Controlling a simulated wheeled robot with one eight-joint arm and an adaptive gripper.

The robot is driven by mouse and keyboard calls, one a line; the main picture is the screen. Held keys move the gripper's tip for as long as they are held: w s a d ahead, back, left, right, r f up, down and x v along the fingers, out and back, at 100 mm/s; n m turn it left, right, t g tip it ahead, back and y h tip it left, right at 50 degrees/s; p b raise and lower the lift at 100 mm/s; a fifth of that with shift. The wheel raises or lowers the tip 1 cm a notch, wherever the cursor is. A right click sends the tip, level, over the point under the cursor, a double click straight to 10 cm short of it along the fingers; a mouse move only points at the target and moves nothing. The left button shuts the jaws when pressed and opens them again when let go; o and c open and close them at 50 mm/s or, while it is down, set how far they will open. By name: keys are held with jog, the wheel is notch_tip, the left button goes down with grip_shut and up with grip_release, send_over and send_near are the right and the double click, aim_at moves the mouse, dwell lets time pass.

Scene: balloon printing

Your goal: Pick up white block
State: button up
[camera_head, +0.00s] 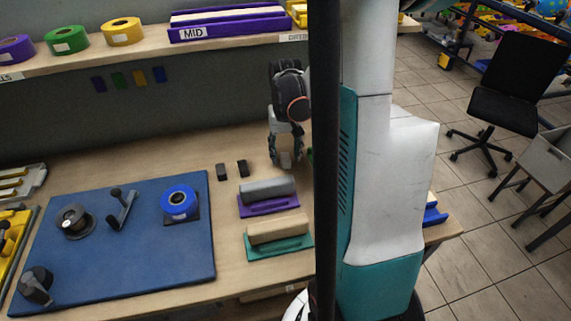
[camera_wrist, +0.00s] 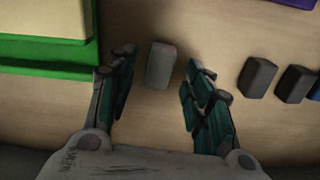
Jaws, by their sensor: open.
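The white block (camera_wrist: 160,65), light grey in this light, lies on the wooden table in the wrist view. My gripper (camera_wrist: 160,70) is open, with one finger to the left of the block and one to the right. A gap shows on each side, so the fingers look clear of it. In the head view my gripper (camera_head: 286,155) points down at the table near the back wall. The block is hard to make out there among the fingers.
Two dark blocks (camera_head: 222,172) (camera_head: 243,168) stand left of my gripper; in the wrist view (camera_wrist: 257,77) they are to the right. A green tray (camera_wrist: 50,69) with a beige block is close at left. A purple tray (camera_head: 268,206) holds a grey block. A blue mat (camera_head: 150,262) carries tools.

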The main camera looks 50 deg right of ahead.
notch_tip(320, 180, down, 2)
jog(key=shift+f, duration=0.2)
jog(key=c, duration=1)
jog(key=shift+r, duration=0.15)
jog(key=shift+c, duration=0.2)
